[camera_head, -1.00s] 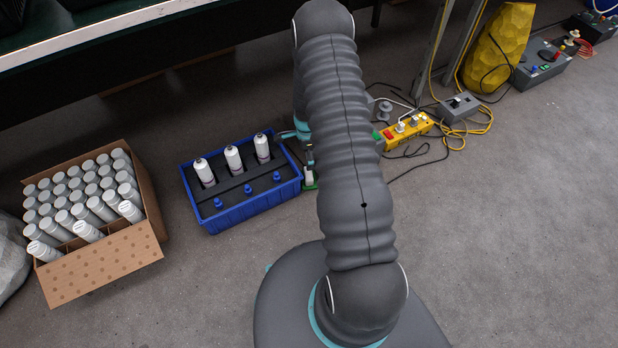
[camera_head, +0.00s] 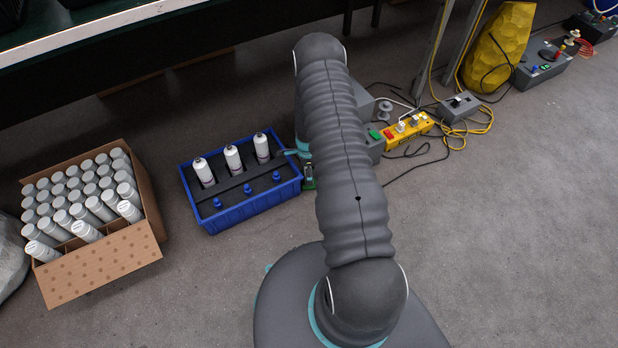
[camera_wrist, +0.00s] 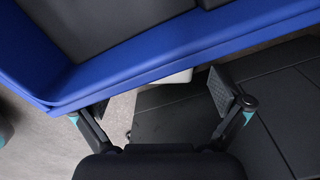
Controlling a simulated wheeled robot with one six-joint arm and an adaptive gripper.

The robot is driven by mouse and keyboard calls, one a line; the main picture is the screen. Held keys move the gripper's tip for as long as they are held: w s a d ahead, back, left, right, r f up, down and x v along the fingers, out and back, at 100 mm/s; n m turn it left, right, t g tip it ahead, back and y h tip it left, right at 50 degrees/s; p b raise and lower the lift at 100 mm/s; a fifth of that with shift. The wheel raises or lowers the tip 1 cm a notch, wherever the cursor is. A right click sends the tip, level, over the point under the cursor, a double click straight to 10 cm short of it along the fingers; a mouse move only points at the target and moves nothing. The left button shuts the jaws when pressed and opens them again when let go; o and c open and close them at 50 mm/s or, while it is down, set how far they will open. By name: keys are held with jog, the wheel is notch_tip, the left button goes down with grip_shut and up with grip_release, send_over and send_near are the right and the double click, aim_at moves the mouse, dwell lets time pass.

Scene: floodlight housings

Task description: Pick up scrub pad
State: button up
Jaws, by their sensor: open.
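I cannot make out the scrub pad for certain. A small green and white item (camera_head: 309,184) stands close to the right end of the blue crate (camera_head: 238,213) in the head view, partly hidden by my gripper and arm. In the wrist view, my gripper (camera_wrist: 160,103) is open, its two fingers wide apart beside the blue crate wall (camera_wrist: 150,72). A pale piece (camera_wrist: 172,78) shows low under the crate's edge between the fingers. Nothing is held.
White bottles (camera_head: 233,160) and blue knobs stand in the crate. A cardboard box (camera_head: 98,268) of white bottles is at left. A grey box (camera_head: 369,134), yellow power strip (camera_head: 408,130) and cables lie right of my arm. The floor at lower right is clear.

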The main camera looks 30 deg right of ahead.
jog(key=shift+d+f, duration=0.1)
jog(key=shift+f, duration=1.8)
jog(key=shift+s, duration=0.1)
jog(key=c, duration=1.1)
jog(key=shift+f, duration=0.1)
jog(key=shift+c, duration=0.8)
notch_tip(320, 180, up, 28)
jog(key=shift+r+p, duration=0.1)
jog(key=shift+p, duration=0.85)
